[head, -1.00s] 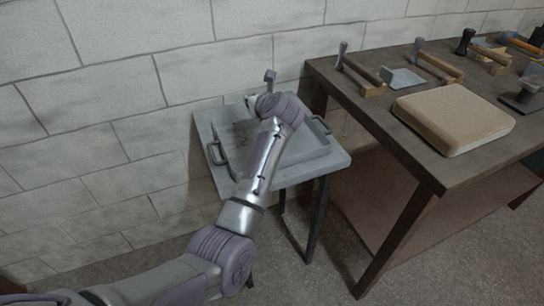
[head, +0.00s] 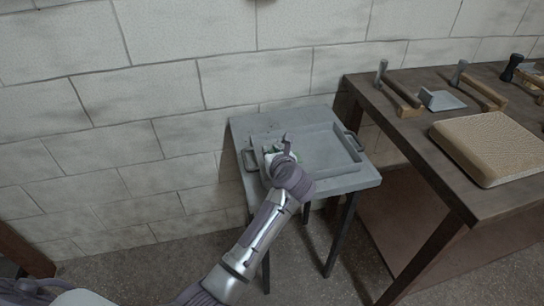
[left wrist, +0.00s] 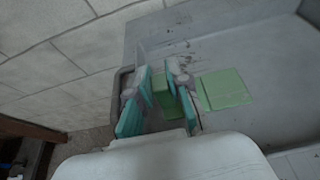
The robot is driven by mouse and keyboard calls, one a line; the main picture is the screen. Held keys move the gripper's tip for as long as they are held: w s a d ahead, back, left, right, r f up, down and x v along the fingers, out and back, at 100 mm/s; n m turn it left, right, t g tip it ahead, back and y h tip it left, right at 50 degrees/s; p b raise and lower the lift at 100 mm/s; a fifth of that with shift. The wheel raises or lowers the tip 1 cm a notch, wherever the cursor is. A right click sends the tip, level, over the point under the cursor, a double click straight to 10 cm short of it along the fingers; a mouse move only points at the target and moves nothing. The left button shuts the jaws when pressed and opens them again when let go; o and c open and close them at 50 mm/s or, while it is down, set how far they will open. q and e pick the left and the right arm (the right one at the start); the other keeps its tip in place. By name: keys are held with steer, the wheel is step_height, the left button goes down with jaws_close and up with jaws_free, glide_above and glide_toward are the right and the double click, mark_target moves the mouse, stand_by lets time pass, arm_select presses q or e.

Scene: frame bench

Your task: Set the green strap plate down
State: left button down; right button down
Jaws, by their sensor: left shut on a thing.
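My left gripper (left wrist: 160,80) is shut on the green strap plate (left wrist: 162,96), which shows between its teal finger pads in the left wrist view. In the head view the left gripper (head: 276,156) is over the left part of a grey tray (head: 335,142), close to its left handle; my wrist hides most of the plate there. A flat green square (left wrist: 224,89) lies on the grey surface right of the fingers; I cannot tell whether it is a marking or a separate piece. Whether the held plate touches the tray is unclear. My right gripper is not in view.
The tray sits on a small grey table (head: 355,181) against a block wall. The tray's right half is clear. A dark workbench (head: 420,130) on the right bears a tan padded block (head: 490,145), a grey metal piece (head: 442,100) and several wood-and-metal tools.

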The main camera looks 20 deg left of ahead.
arm_select(q)
step_height(320, 180, down, 2)
steer(key=shift+f, duration=0.1)
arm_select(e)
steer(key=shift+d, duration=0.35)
arm_select(q)
steer(key=shift+f, duration=0.15)
steer(key=c, duration=1.1)
jaws_free()
